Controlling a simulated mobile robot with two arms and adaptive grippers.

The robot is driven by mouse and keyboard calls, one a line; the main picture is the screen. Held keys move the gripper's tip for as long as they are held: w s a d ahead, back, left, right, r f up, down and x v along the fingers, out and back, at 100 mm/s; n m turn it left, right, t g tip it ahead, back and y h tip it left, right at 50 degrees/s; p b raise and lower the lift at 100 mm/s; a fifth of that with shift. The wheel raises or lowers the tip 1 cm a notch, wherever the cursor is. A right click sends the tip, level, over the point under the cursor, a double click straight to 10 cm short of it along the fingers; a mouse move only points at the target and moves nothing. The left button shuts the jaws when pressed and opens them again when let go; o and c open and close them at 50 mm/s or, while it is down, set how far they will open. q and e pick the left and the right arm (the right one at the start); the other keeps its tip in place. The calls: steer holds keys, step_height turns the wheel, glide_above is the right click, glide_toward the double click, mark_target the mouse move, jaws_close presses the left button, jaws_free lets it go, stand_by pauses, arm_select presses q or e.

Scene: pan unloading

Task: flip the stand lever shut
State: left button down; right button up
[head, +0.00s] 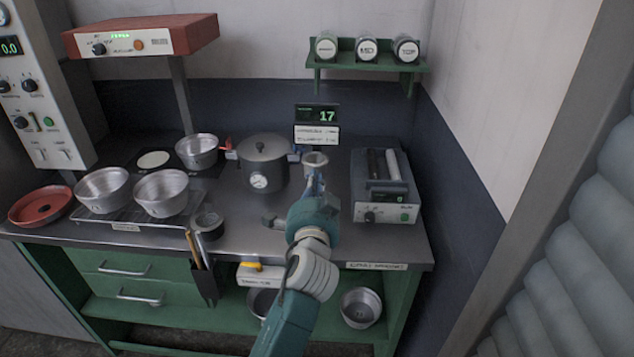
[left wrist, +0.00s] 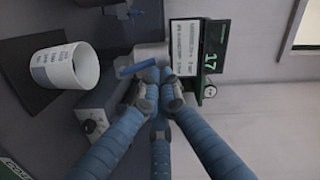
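The stand (left wrist: 149,54) is a pale block beside the number display in the left wrist view. A short blue bar (left wrist: 136,67), which looks like its lever, sticks out from it to the left. In the head view a small blue piece (head: 294,157) shows beside the white cup (head: 316,158); the rest is partly hidden by my gripper. My left gripper (head: 316,178) points up at this spot. In the left wrist view its fingertips (left wrist: 160,79) are together, close to the bar's right end; I cannot tell whether they touch it. My right gripper is not in view.
A lidded grey pot (head: 264,165) stands left of the gripper, and a boxy appliance (head: 386,205) stands to its right. The number display (head: 317,113) reads 17 behind it. Steel pans (head: 162,193) sit on a rack at left. Little bench is clear.

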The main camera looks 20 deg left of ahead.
arm_select(q)
steer(key=shift+a, duration=0.1)
stand_by(0.3)
step_height(320, 180, up, 10)
stand_by(0.4)
stand_by(0.3)
